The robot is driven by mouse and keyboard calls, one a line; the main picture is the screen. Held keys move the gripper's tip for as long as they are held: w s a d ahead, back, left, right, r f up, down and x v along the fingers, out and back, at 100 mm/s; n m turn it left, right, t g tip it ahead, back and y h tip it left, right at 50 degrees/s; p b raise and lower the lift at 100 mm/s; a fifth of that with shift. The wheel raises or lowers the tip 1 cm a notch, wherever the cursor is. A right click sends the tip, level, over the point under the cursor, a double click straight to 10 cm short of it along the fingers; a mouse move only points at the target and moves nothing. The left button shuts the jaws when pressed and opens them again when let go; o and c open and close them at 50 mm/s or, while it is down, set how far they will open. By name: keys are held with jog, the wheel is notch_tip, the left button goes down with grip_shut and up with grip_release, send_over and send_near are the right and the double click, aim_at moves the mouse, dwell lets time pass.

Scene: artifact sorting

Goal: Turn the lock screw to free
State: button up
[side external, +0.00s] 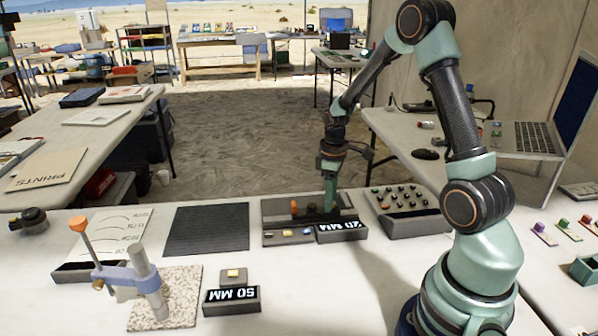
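A stand (148,283) with a grey post and a blue clamp arm sits on a speckled stone plate (180,285) at the front left. A tilted rod with an orange tip (79,224) rises from the clamp's left end. A small orange knob (98,285) shows low on that end; I cannot tell whether it is the lock screw. My gripper (330,205) points down at the dark tray (270,238) in the middle of the table, well to the right of the stand. Its fingertips are too small to tell whether they are open or hold anything.
The tray holds an orange piece (294,207) and other small pieces, beside a "20 MM" block (341,231). A "50 MM" block (231,300) stands right of the stone plate. A ribbed black mat (207,229) is bare. A box of pegs (405,205) stands right of the tray.

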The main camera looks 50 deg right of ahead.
dwell(0.3)
notch_tip(320, 180, up, 12)
dwell(0.5)
jog(key=s+a+r+m+t, duration=0.2)
jog(key=s+a+r, duration=0.1)
jog(key=a, duration=0.6)
jog(key=s+a+r+m+t, duration=0.1)
jog(key=s+a+r+t, duration=0.2)
jog(key=a, duration=0.6)
notch_tip(320, 180, up, 2)
jog(key=shift+s+r+m+t, duration=0.1)
jog(key=shift+s+m+t, duration=0.25)
jog(key=shift+s, duration=0.3)
